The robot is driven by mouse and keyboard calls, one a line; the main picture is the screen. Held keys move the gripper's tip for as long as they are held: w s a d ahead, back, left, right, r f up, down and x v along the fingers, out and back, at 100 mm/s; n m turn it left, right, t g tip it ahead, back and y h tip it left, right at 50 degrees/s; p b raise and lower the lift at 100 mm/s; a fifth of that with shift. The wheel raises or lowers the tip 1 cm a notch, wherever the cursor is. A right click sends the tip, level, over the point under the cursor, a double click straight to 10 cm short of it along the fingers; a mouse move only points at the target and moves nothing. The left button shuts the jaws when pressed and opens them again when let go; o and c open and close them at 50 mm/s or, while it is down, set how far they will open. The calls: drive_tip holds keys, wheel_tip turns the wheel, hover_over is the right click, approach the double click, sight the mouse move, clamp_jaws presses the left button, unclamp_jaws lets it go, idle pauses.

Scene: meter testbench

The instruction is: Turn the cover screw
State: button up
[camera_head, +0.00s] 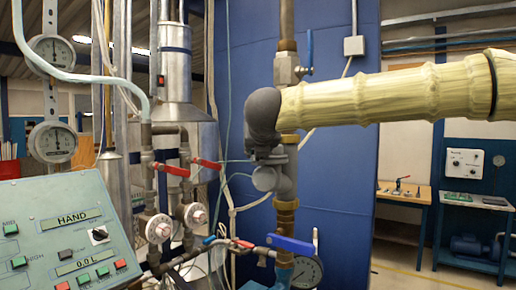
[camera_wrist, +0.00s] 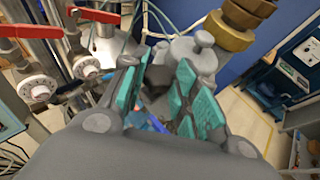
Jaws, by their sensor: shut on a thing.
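A grey valve or meter body (camera_head: 285,182) sits in the vertical brass and steel pipe in the middle of the head view. It also shows in the wrist view (camera_wrist: 184,62), with a small round knob on top. My gripper (camera_head: 268,158) comes in from the right and is at the upper front of this body. In the wrist view my gripper (camera_wrist: 160,95) has teal pads on both sides of a grey part, which I take to be the cover screw (camera_wrist: 157,80). The jaws are shut on it. The fingers hide most of the screw, so its turn angle is not visible.
A blue lever (camera_head: 290,243) and a pressure gauge (camera_head: 306,272) sit below the body. Red-handled valves (camera_head: 173,170) and a green control panel (camera_head: 70,230) stand to the left. A blue wall (camera_head: 335,190) is behind; a workbench (camera_head: 403,196) stands at right.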

drive_tip(key=o, duration=1)
drive_tip(key=shift+w+f, duration=0.1)
drive_tip(key=v, duration=1.2)
